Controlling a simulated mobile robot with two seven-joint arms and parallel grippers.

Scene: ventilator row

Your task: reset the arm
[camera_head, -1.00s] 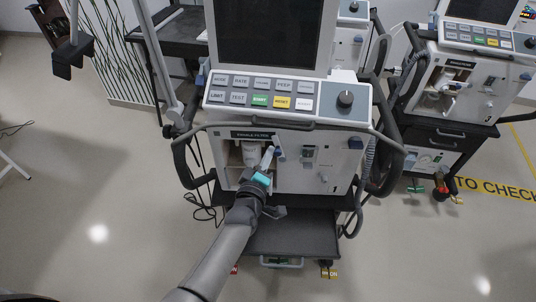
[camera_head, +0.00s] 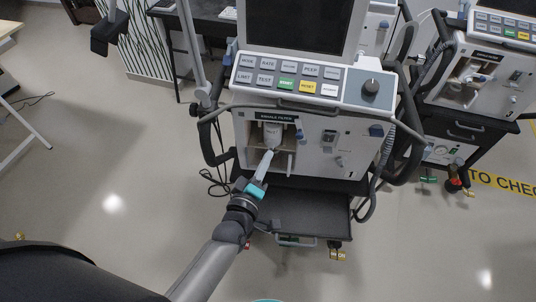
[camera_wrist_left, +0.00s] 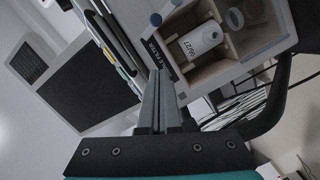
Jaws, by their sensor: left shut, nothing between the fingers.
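My left gripper (camera_head: 267,157) reaches up from the bottom of the head view, with a teal band behind its pale fingers. Its fingers are shut and empty. The tips appear in front of the lower part of the open filter compartment (camera_head: 257,134) on the near ventilator (camera_head: 312,163). A white labelled canister (camera_head: 272,132) stands in that compartment. In the left wrist view, the shut fingers (camera_wrist_left: 166,90) point towards the compartment, and the canister (camera_wrist_left: 201,40) lies beyond them, apart from the tips. My right gripper is not in view.
A button panel (camera_head: 288,80) and dark screen are above the compartment. A dark, empty shelf (camera_head: 305,213) is below it. Hoses and side rails flank the ventilator. A second ventilator (camera_head: 475,75) stands right. The floor at left is largely clear.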

